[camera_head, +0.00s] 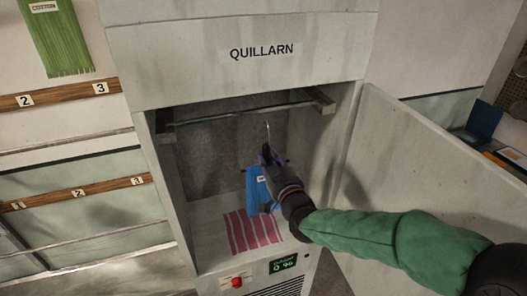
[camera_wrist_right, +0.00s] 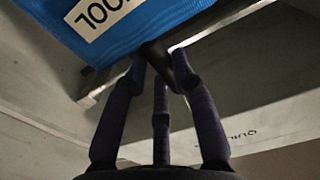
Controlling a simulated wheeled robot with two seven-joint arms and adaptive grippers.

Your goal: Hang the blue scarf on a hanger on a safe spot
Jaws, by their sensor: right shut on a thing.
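My right gripper (camera_head: 270,160) reaches into the open cabinet and is shut on a hanger, whose thin hook (camera_head: 267,131) points up, a little below the cabinet's hanging rail (camera_head: 240,111); I cannot tell if the hook touches it. The blue scarf (camera_head: 254,186) hangs from the hanger, partly hidden by my gripper. My left gripper is out of view.
The cabinet (camera_head: 175,185) reads "QUILLARN"; its door (camera_head: 430,170) stands open at right. A red striped cloth (camera_head: 252,232) lies on its floor. A red button (camera_head: 237,283) and display (camera_head: 283,264) sit below. Numbered wooden rails (camera_head: 60,95) and a green scarf (camera_head: 57,38) are left.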

